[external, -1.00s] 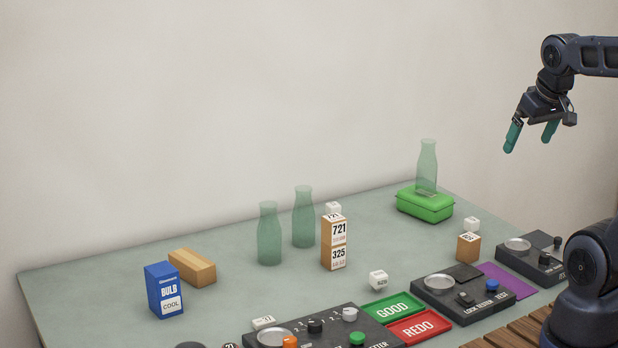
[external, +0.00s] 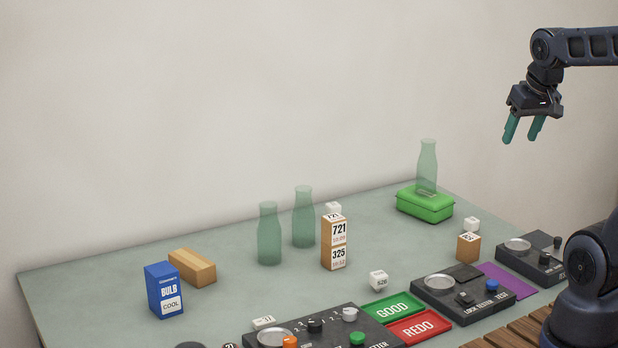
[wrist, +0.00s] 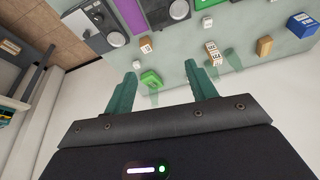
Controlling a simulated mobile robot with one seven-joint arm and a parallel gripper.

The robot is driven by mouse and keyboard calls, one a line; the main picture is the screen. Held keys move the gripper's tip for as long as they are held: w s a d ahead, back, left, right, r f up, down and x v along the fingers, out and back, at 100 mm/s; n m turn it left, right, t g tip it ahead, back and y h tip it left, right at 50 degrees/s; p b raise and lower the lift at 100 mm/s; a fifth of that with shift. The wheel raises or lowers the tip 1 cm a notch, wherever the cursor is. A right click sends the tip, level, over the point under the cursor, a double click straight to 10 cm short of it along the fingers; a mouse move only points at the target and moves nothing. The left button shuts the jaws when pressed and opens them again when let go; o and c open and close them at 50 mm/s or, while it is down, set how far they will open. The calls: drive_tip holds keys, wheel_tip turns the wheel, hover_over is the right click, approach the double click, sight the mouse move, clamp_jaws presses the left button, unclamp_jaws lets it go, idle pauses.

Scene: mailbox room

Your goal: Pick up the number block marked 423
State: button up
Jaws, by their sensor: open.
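My gripper (external: 520,138) is open and empty, high above the right end of the table. Its two fingers also show in the wrist view (wrist: 163,84), pointing down toward the table. A single wooden number block (external: 468,248) stands on the table at the right, near the testers. A dark number is on its top, too small to read surely as 423. It seems to be the small block in the wrist view (wrist: 146,46). Two more number blocks are stacked at the middle: 721 (external: 336,229) on top of 325 (external: 335,257).
A white cube (external: 471,224) sits just behind the single block. A green box (external: 425,205) bears a clear bottle (external: 427,165). Two bottles (external: 269,235) stand near the stack. Dark control panels (external: 463,295) and a purple mat (external: 507,275) lie in front.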

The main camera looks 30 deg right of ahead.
drive_tip(key=w+d+f+m+g, duration=0.1)
drive_tip(key=w+d+m, duration=0.15)
drive_tip(key=w, duration=0.35)
drive_tip(key=w+d+f+m, duration=0.1)
drive_tip(key=w+f+m, duration=0.15)
drive_tip(key=w, duration=0.35)
drive_tip(key=m+g, duration=0.3)
drive_tip(key=m, duration=0.9)
hover_over(472, 219)
wheel_tip(472, 219, down, 24)
wheel_tip(472, 219, down, 11)
drive_tip(key=c, duration=1)
